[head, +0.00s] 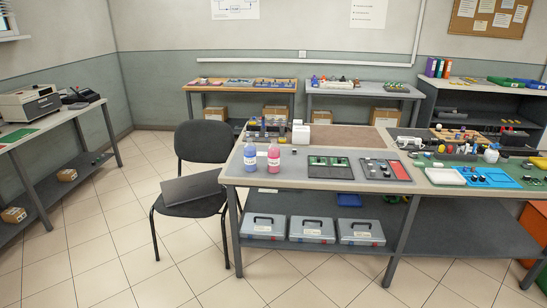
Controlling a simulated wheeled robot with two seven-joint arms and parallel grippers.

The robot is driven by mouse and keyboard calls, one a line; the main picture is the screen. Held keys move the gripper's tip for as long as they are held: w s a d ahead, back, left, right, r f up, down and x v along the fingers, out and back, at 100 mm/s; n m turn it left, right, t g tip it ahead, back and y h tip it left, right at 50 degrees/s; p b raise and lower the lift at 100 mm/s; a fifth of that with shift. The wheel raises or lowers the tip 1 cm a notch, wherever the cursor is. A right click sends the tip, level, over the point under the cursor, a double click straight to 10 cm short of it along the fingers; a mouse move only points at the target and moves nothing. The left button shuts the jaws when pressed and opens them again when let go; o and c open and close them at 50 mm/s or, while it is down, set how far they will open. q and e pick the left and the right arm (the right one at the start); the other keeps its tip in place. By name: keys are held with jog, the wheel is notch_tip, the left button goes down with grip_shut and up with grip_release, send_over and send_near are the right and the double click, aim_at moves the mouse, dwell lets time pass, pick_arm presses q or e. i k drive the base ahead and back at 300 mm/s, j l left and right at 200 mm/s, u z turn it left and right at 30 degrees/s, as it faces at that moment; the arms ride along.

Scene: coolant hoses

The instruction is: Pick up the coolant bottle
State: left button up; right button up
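Two labelled bottles stand upright side by side at the left end of the grey table (300,177). One is a blue bottle (250,151) and the other a pink-red bottle (273,160). Their labels are too small to read, so I cannot tell which is the coolant bottle. Both stand free with nothing gripping them. Neither of my grippers shows in the head view.
A black chair (203,142) with a dark flat item on its seat stands left of the table. A white box (301,134) and dark component boards (328,167) share the tabletop. Lidded boxes (263,226) sit on the lower shelf. Tiled floor (90,240) at left is open.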

aim_at(274, 149)
jog(key=i+l+u, duration=0.1)
jog(key=i+l, duration=0.35)
jog(key=i, duration=0.2)
jog(key=i+l+u, duration=0.15)
jog(key=i+l, duration=0.3)
jog(key=i, duration=0.25)
